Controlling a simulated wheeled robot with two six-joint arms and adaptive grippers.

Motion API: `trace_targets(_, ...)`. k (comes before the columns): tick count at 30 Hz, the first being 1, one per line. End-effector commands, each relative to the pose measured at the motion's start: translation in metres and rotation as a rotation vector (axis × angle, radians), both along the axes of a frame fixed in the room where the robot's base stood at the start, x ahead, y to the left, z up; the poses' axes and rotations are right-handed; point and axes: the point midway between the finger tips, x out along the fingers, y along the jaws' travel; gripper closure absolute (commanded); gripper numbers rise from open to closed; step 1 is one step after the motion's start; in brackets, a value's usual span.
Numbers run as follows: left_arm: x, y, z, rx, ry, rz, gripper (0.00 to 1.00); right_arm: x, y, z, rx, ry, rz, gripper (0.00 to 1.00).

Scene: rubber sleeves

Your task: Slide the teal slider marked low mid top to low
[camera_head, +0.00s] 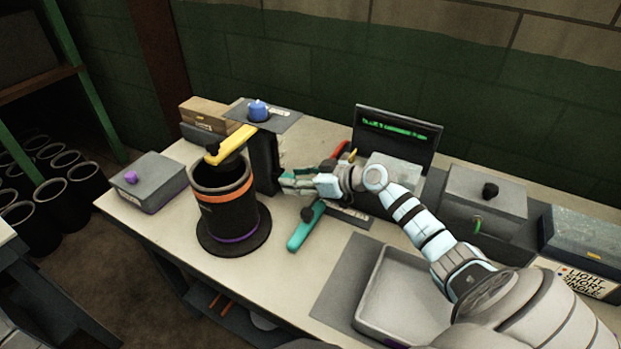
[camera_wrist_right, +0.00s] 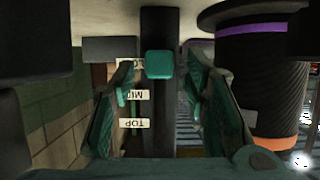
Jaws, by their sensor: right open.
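The teal slider (camera_wrist_right: 160,63) shows in the right wrist view as a small block in front of a dark upright post. Labels reading TOP (camera_wrist_right: 135,123) and MID (camera_wrist_right: 136,96) sit beside the post, upside down. A third label, partly hidden, is about level with the slider in the picture. My right gripper (camera_wrist_right: 161,72) is open, with a finger on either side of the slider and a gap to each. In the head view the right gripper (camera_head: 284,181) is beside the dark post (camera_head: 265,158); I cannot make out the slider there. My left gripper is not in view.
A black cylinder with orange and purple bands (camera_head: 228,212) stands left of the post. A yellow lever (camera_head: 232,143) is above it. A teal handle (camera_head: 305,228) lies right of the cylinder. A grey tray (camera_head: 368,305) and boxes stand at right. The front tabletop is partly clear.

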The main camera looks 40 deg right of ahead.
Motion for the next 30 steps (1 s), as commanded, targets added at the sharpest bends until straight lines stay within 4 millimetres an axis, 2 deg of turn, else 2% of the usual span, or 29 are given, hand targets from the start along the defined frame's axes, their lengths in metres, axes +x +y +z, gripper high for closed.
trace_targets(6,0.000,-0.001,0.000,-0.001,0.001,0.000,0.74,-0.053,-0.027,0.021,-0.010,0.007,0.002,0.58)
trace_targets(10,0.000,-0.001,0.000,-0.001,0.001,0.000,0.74,-0.071,-0.035,0.031,-0.004,0.005,0.002,0.58)
trace_targets(14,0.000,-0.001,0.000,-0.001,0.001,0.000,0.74,-0.077,-0.037,0.034,0.000,0.004,0.001,0.58)
trace_targets(30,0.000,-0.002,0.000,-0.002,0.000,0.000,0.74,-0.077,-0.038,0.035,0.001,0.002,-0.002,0.58)
